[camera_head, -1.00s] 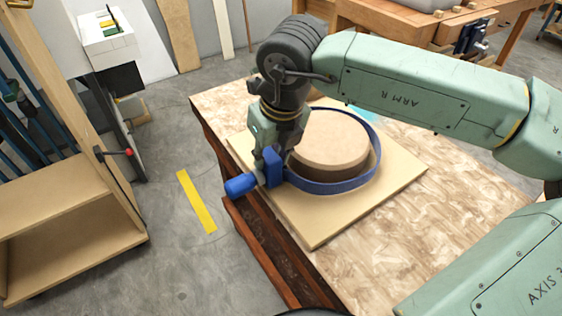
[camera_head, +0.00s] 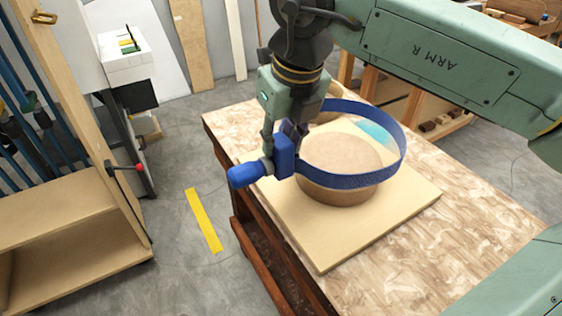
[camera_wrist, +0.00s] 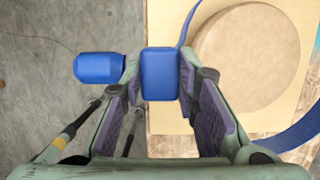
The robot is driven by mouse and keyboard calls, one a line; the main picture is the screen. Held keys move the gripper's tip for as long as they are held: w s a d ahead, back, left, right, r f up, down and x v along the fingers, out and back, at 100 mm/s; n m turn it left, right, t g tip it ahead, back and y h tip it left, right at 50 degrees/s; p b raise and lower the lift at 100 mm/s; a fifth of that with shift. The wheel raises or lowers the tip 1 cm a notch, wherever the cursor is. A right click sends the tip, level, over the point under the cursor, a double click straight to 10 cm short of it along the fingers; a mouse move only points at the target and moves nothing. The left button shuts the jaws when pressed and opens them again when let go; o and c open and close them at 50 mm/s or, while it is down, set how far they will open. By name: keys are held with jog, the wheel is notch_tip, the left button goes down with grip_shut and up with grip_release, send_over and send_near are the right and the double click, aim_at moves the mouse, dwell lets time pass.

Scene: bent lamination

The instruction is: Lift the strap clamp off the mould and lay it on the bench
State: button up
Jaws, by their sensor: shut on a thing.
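The strap clamp is a blue band (camera_head: 355,180) with a blue block and a rounded blue handle (camera_head: 243,175). My gripper (camera_head: 284,150) is shut on the clamp's block, with the handle sticking out to the left. In the wrist view the block (camera_wrist: 159,74) sits between my two fingers (camera_wrist: 158,95). The round tan mould (camera_head: 338,165) stands on a pale square board (camera_head: 325,245). The band hangs around and above the mould's upper part, raised clear of the board. Whether it touches the mould's side cannot be told. The band's back left part is partly hidden.
The bench (camera_head: 400,270) has a mottled top, bare at the front right of the board. A teal patch (camera_head: 375,134) lies behind the mould. A wooden shelf unit (camera_head: 70,215) stands on the left, across the floor with a yellow strip (camera_head: 204,220).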

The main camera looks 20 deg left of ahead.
notch_tip(320, 180, up, 2)
jog(key=shift+r, duration=0.1)
notch_tip(320, 180, up, 8)
jog(key=p, duration=0.5)
jog(key=shift+f+p, duration=0.2)
jog(key=shift+p, duration=0.1)
jog(key=shift+s, duration=0.1)
dwell(0.3)
